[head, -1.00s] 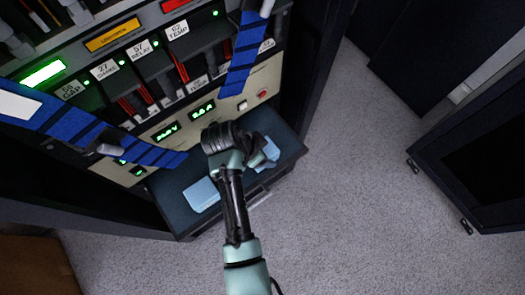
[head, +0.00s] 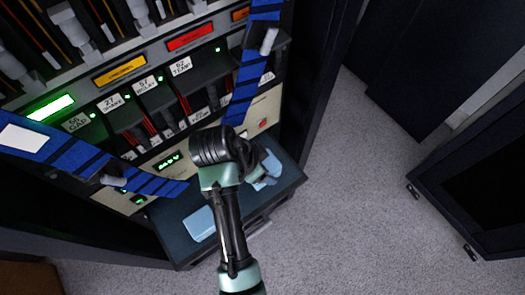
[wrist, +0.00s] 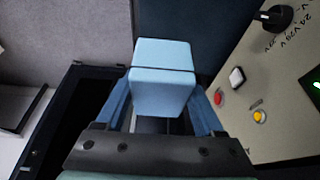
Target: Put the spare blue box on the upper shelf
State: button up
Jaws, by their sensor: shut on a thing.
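My gripper (wrist: 162,112) is shut on a light blue box (wrist: 163,90), seen between its two blue fingers in the wrist view. A dark line runs across the box. In the head view, my arm's wrist hides most of the gripper; light blue parts (head: 268,168) show just right of it, above the dark lower ledge. I cannot tell box from fingers there. Another light blue box (head: 199,224) lies on the ledge (head: 172,212), left of my arm. The rack shelf with labelled modules (head: 145,85) is above the ledge.
A pale control panel (head: 267,112) with a red button stands behind the ledge. Blue striped straps or arms (head: 247,75) flank the rack. A dark cabinet (head: 470,165) stands at the right. Grey carpet (head: 350,210) between is clear.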

aim_at(262, 185)
jog(key=shift+r, duration=0.45)
jog(key=shift+s+f+n+y+p, duration=0.25)
jog(key=shift+s+n+y+p, duration=0.25)
jog(key=shift+n, duration=0.7)
jog(key=n, duration=0.1)
jog(key=s+n+t, duration=0.1)
jog(key=shift+a+f+n+y, duration=0.1)
jog(key=shift+n+y, duration=0.3)
jog(key=n, duration=0.2)
jog(key=s+n+y+p, duration=0.1)
jog(key=s+n+y, duration=0.1)
jog(key=n, duration=0.1)
jog(key=shift+r+n+t, duration=0.3)
jog(key=shift+r+t, duration=0.05)
jog(key=shift+t, duration=0.05)
jog(key=shift+s, duration=0.1)
